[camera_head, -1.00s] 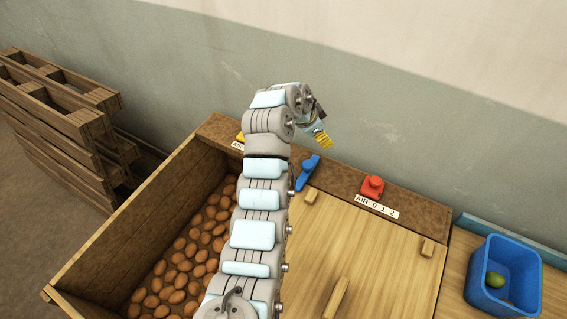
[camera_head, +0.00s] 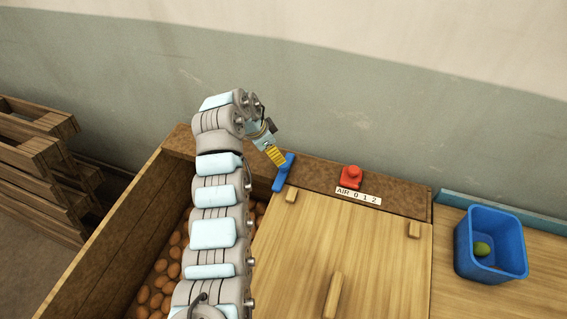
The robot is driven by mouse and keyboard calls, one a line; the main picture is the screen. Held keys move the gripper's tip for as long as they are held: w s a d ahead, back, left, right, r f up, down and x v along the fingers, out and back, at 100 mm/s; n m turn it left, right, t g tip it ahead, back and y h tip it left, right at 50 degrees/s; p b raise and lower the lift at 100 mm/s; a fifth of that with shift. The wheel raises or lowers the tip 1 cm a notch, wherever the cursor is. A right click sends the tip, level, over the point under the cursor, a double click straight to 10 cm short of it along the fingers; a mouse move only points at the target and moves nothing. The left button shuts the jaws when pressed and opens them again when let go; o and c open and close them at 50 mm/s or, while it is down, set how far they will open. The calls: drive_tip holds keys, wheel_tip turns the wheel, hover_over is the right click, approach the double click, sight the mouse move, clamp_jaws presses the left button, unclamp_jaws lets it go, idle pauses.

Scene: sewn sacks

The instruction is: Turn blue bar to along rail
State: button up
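The blue bar (camera_head: 283,173) is on the brown rail (camera_head: 320,176) behind the wooden lid. It stands at an angle across the rail, its upper end toward the wall and its lower end toward the lid. My gripper (camera_head: 278,160) has yellow fingertips and hangs at the bar's upper left side, touching it or very close. The fingers overlap in this view, so I cannot see whether they are apart or closed on the bar.
A red knob (camera_head: 351,177) with a label reading "AIR 0 1 2" (camera_head: 358,196) is right of the bar. Brown eggs or potatoes (camera_head: 160,266) fill the bin at left. Wooden pallets (camera_head: 42,165) stand far left.

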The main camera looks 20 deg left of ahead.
sight(284, 168)
drive_tip(key=shift+b+x, duration=0.35)
drive_tip(key=shift+x, duration=4.05)
drive_tip(key=shift+w, duration=0.1)
drive_tip(key=shift+c, duration=0.3)
clamp_jaws()
